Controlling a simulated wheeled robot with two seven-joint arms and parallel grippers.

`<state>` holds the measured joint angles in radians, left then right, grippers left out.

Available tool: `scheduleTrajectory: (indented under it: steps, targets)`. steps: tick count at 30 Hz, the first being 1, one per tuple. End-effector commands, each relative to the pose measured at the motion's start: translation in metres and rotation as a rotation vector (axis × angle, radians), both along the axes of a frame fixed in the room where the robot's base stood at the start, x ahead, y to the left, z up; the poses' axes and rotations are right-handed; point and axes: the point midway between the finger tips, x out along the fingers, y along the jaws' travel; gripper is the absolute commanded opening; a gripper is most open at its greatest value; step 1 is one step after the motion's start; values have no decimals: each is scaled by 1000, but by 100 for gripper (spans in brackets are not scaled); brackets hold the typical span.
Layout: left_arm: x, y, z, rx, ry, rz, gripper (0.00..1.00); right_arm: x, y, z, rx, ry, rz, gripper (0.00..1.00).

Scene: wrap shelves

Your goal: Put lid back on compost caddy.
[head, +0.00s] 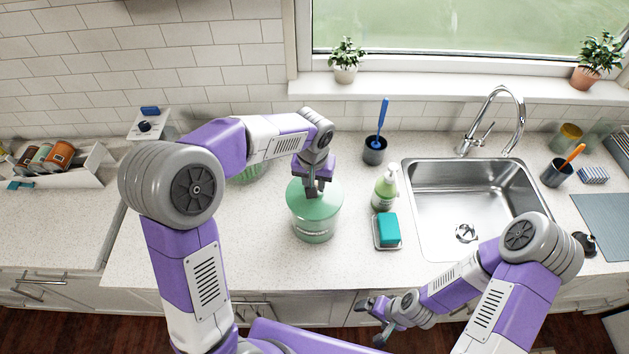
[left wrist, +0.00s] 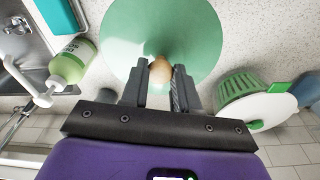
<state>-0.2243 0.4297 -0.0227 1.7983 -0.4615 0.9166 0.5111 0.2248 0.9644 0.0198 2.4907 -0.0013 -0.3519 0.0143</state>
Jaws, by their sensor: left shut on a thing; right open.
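The green compost caddy (head: 314,230) stands on the counter left of the sink. Its round green lid (head: 328,194) is over the caddy's top and looks level; I cannot tell whether it is fully seated. My left gripper (head: 313,192) comes down from above onto the lid's middle. In the left wrist view its two fingers (left wrist: 159,76) are shut on the lid's round wooden knob (left wrist: 160,68), and the lid (left wrist: 165,25) spreads out beyond them. My right gripper (head: 372,322) is open and empty, low in front of the counter edge.
A soap bottle (head: 384,190) and a teal sponge on a dish (head: 389,230) stand close to the caddy's right. A green basket (head: 250,171) is behind my left arm. The sink (head: 470,200) is farther right. Counter front-left of the caddy is clear.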

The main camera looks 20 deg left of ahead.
Motion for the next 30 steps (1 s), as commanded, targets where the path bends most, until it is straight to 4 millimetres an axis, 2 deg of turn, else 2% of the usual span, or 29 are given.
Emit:
scheduleTrajectory:
  steps: [11, 12, 16, 17, 23, 28, 30]
  targets:
    - [0, 0, 0, 0, -1, 0, 0, 0, 0, -1, 0, 0, 0, 93]
    - [0, 0, 0, 0, -1, 0, 36, 0, 0, -1, 0, 0, 0, 93]
    - [0, 0, 0, 0, -1, 0, 56, 0, 0, -1, 0, 0, 0, 93]
    - [0, 0, 0, 0, -1, 0, 59, 0, 0, -1, 0, 0, 0, 93]
    - [0, 0, 0, 0, -1, 0, 59, 0, 0, -1, 0, 0, 0, 93]
    - [0, 0, 0, 0, 0, 0, 85, 0, 0, -1, 0, 0, 0, 93]
    - [0, 0, 0, 0, 0, 0, 85, 0, 0, -1, 0, 0, 0, 93]
